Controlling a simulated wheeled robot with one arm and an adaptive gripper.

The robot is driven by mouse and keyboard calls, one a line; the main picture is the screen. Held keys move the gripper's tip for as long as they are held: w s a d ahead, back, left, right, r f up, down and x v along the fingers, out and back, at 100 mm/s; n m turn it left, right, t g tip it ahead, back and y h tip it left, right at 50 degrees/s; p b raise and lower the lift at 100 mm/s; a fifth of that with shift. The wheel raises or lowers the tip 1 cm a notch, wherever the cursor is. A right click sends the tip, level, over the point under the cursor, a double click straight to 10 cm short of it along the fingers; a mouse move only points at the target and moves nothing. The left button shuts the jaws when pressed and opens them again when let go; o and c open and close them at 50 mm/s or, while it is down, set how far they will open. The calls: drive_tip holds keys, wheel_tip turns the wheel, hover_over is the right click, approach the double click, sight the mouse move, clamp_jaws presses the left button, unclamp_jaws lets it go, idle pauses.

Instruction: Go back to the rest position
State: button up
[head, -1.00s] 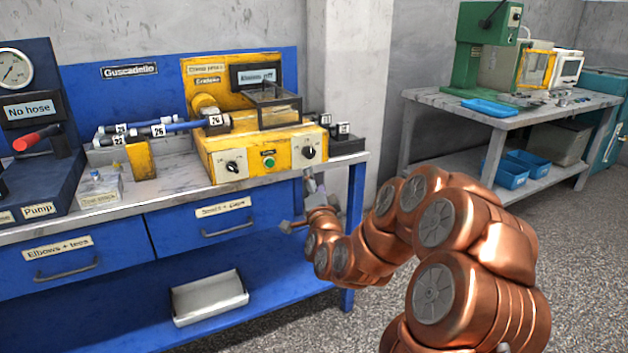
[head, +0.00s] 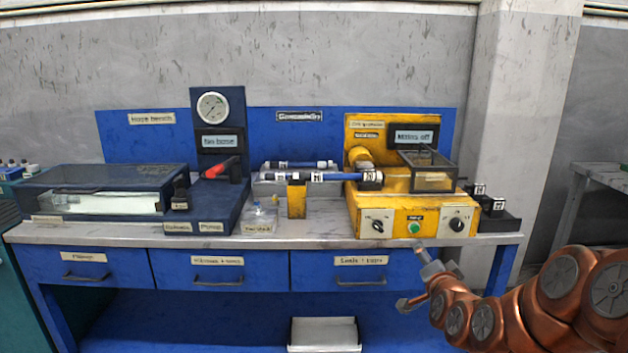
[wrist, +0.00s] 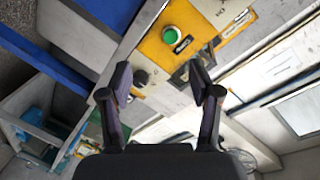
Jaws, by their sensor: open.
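My gripper (head: 418,280) is at the lower right in the head view, at the end of my copper-coloured arm, in front of the bench's right drawer. In the wrist view its two dark fingers (wrist: 160,92) are spread apart with nothing between them. Past the fingertips the wrist view shows the yellow machine's front panel (wrist: 158,48) with a green button (wrist: 174,34). In the head view the yellow machine (head: 383,228) stands on the bench, above and behind my gripper. The gripper appears clear of the bench.
The blue bench (head: 130,237) carries a pump unit (head: 208,213) with a gauge and a red-handled lever, a clear-lidded box (head: 105,190) and blue hoses (head: 330,177). A white tray (head: 324,335) sits on the lower shelf. A grey table (head: 598,172) stands at the right.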

drive_tip(key=s+a+r+n+g+y+p, duration=0.2)
drive_tip(key=s+a+n+g+p, duration=0.25)
drive_tip(key=s+a, duration=0.2)
drive_tip(key=s+a+r+n+g+p, duration=0.1)
drive_tip(key=s+r+g+p, duration=0.3)
drive_tip(key=s, duration=0.9)
drive_tip(key=s+a+r+n+g+p, duration=0.1)
drive_tip(key=s+r+n+g+p, duration=0.2)
drive_tip(key=s, duration=1)
drive_tip(key=s+a+r+n+g+p, duration=0.1)
drive_tip(key=s+r+n+g+p, duration=0.1)
drive_tip(key=s+r+g+p, duration=0.4)
drive_tip(key=s+p, duration=0.3)
drive_tip(key=s, duration=0.4)
drive_tip(key=shift+r, duration=0.25)
drive_tip(key=shift+a+n+g, duration=0.1)
drive_tip(key=shift+n+g, duration=0.15)
